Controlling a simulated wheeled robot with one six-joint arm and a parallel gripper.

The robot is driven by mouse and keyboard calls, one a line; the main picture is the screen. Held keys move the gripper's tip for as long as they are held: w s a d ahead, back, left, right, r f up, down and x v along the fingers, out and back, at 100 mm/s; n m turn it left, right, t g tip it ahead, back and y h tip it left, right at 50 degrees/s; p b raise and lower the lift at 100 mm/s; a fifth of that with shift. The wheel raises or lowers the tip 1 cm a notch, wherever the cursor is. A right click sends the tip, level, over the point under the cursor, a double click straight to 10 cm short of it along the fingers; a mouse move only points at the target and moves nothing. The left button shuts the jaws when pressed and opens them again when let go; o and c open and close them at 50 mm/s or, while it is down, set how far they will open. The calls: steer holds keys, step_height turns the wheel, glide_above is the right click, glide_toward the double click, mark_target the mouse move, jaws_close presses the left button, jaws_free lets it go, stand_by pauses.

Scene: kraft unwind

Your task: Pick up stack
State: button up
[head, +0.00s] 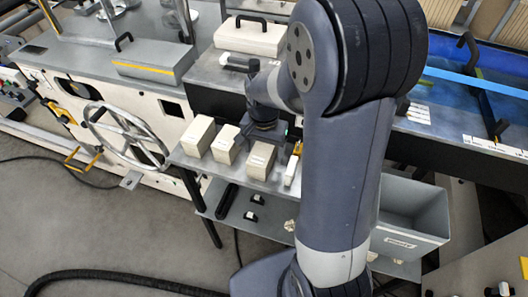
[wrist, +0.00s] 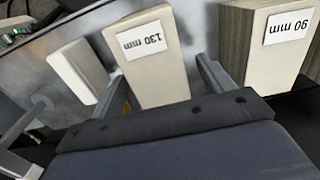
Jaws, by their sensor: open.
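Several pale block-shaped stacks stand in a row on a grey shelf (head: 232,172) in the head view. The stack labelled "130 mm" (wrist: 150,75) stands between my gripper's fingers in the wrist view and seems to be the third from the left (head: 261,158) in the head view. My gripper (wrist: 157,68) is open, with one finger on each side of this stack; I cannot tell whether they touch it. In the head view my gripper (head: 263,138) is low behind that stack. The "90 mm" stack (wrist: 275,45) stands to its right in the wrist view.
A narrow white block (wrist: 78,70) stands left of the "130 mm" stack in the wrist view. A grey bin (head: 410,218) is at the right in the head view. A handwheel (head: 125,137) stands at the left, with open floor before it.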

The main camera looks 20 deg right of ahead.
steer(key=shift+f, duration=0.95)
steer(key=c, duration=1.2)
steer(key=shift+o, duration=0.2)
